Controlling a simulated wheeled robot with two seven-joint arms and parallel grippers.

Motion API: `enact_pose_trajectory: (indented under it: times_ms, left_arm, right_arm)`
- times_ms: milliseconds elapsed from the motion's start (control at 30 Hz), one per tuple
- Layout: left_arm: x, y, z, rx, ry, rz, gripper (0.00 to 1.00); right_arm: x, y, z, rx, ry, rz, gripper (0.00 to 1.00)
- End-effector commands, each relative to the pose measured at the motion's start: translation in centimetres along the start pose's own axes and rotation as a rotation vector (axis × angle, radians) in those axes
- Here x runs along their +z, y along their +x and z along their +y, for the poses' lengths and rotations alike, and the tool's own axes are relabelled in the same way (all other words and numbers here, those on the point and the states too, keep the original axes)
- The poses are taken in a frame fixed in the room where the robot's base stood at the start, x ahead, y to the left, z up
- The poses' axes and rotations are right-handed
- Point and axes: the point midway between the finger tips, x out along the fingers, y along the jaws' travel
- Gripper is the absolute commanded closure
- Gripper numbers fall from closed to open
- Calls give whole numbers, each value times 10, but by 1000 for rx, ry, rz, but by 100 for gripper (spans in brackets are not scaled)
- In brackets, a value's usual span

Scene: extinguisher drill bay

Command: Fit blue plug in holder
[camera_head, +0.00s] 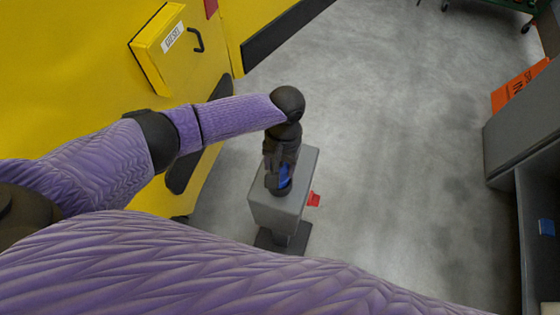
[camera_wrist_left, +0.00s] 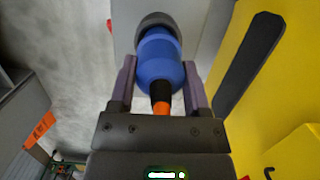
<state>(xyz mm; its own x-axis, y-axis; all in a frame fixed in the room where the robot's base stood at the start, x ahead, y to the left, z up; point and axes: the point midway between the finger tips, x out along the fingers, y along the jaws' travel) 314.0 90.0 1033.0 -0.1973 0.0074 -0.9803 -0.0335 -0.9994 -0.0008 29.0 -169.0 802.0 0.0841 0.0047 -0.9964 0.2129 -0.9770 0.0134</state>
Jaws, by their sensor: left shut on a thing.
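The blue plug (camera_wrist_left: 157,68) is between the fingers of my left gripper (camera_wrist_left: 158,70) in the left wrist view. Its near end has a black collar and an orange cable. Its far end meets a round dark grey ring, the holder (camera_wrist_left: 155,20), on a grey box. I cannot tell how deep the plug sits in it. In the head view my left gripper (camera_head: 281,182) points down over the top of the grey box (camera_head: 277,211), with a little of the blue plug (camera_head: 285,174) showing. The gripper hides most of the holder there. My right gripper is out of view.
The grey box stands on a dark foot, with a red part (camera_head: 314,199) at its right side. A yellow machine (camera_head: 100,80) with a dark handle fills the left. A grey cabinet (camera_head: 522,125) stands at the right. The concrete floor between is clear.

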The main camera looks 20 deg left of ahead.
Motion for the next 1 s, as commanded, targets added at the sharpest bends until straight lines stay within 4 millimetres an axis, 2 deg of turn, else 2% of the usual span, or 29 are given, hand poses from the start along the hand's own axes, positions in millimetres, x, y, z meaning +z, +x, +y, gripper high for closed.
enact_pose_trajectory:
  times_ms: [1000]
  left_arm:
    - [-4, 20, 0, 1, 1, 0, 100]
  right_arm:
    - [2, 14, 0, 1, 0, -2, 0]
